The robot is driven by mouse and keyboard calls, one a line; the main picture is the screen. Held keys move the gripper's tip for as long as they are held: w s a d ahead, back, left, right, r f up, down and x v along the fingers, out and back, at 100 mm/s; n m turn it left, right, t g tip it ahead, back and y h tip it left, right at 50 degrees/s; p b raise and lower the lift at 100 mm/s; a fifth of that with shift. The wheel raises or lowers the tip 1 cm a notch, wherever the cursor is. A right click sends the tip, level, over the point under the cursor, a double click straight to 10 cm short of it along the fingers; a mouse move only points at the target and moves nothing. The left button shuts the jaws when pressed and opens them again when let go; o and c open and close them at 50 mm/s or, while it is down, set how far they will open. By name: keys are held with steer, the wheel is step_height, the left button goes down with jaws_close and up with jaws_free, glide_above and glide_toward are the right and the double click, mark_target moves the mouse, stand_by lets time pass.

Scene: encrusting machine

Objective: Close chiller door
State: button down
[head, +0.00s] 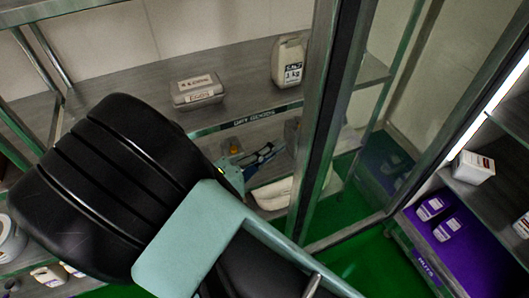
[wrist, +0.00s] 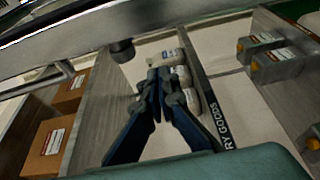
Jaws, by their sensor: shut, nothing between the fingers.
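The chiller door (head: 324,125) is a glass panel in a metal frame with a dark edge strip. In the head view it stands open, its near upright right of centre, and the chiller interior (head: 470,190) shows at the right. My gripper (head: 268,153) is left of that upright, in front of the dry goods shelving, apart from the door frame in the picture. In the wrist view my gripper (wrist: 165,78) has its dark blue fingers together with nothing between them. A metal bar (wrist: 90,35) crosses the top of that view; I cannot tell whether it belongs to the door.
The shelf (head: 130,75) at the back holds an egg carton (head: 198,90) and a salt bag (head: 288,62). White packs (wrist: 190,100) lie behind my fingers in the wrist view, with cardboard boxes (wrist: 48,150) at left. Green floor (head: 365,255) shows below the door.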

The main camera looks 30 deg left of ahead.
steer(key=d+p, duration=0.1)
steer(key=d, duration=0.1)
steer(key=w+d, duration=0.1)
steer(key=d, duration=0.1)
steer(key=shift+d+p, duration=0.25)
steer(key=shift+p, duration=0.1)
steer(key=shift+s+d, duration=0.1)
stand_by(0.3)
